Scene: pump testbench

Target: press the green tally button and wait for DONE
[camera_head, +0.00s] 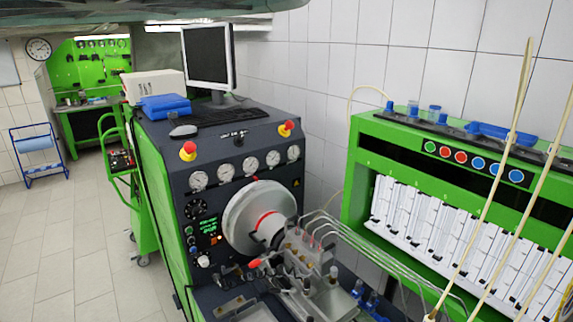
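A round green button (430,147) sits at the left end of a row of coloured buttons on the dark strip of the green test cabinet at right. I cannot tell for certain that it is the tally button. A small control panel (211,226) on the dark pump bench shows lit green characters, too small to read, with small knobs and lamps beside it. I see no readable DONE. My gripper is not in view.
A large grey flywheel (259,216) and a pump with several metal pipes stand in front of the bench panel. Pale hoses (490,190) cross before the cabinet. The tiled floor (65,245) at left is clear.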

